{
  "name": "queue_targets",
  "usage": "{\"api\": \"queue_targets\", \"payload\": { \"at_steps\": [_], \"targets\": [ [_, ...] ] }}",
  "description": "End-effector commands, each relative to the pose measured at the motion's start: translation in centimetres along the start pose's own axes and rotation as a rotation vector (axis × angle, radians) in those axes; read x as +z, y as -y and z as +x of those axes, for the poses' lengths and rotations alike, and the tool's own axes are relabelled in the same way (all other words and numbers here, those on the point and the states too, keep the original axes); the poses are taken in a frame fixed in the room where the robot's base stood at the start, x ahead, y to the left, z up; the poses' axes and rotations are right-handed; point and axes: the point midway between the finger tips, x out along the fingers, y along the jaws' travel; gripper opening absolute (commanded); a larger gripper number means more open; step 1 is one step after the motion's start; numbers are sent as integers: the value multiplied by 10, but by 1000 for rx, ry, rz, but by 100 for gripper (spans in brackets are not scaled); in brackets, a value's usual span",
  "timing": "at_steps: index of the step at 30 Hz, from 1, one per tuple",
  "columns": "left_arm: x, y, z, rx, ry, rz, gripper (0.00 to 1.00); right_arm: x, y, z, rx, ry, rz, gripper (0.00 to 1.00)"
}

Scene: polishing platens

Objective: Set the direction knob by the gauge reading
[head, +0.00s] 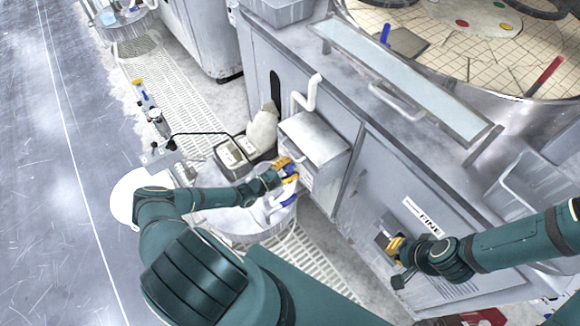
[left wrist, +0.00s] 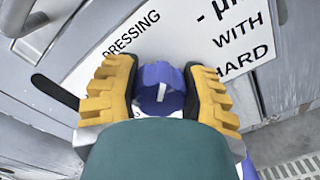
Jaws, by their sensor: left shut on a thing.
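In the left wrist view a blue knob (left wrist: 165,97) with a short white mark sits on a white label panel (left wrist: 135,45) with black print. The white mark runs nearly up and down in that picture. My left gripper (left wrist: 163,85) is shut on the knob, one orange finger on each side. In the head view this gripper (head: 286,169) is at the front of the grey box on the cabinet. My right gripper (head: 393,243) is by the cabinet front below the FINE sign (head: 422,215); its finger gap is unclear. I cannot make out a gauge or its reading.
A grey cabinet (head: 375,175) stands along the right, with a large tiled round platen (head: 420,25) on top. A round drum top (head: 235,222) lies below my left forearm. A white grating (head: 170,85) runs along the floor. Open floor (head: 70,200) is at left.

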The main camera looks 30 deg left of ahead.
Motion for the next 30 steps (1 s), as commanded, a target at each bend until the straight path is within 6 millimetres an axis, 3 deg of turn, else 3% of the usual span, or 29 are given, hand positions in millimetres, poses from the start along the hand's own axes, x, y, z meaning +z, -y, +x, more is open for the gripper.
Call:
{"api": "queue_targets", "payload": {
  "at_steps": [11, 12, 14, 24, 30],
  "targets": [
    [0, 0, 0, 0, 1, 5, 9, 0, 0, 0, 0, 0, 0, 0],
    [0, 0, 0, 0, 1, 5, 61, 0, 0, 0, 0, 0, 0, 0],
    [0, 0, 0, 0, 0, 5, 77, 0, 0, 0, 0, 0, 0, 0],
    [0, 0, -2, 0, 0, 3, 77, 0, 0, 0, 0, 0, -1, 0],
    [-1, 0, -26, 0, -3, 3, 77, 0, 0, 0, 0, 0, -1, 0]
  ]
}}
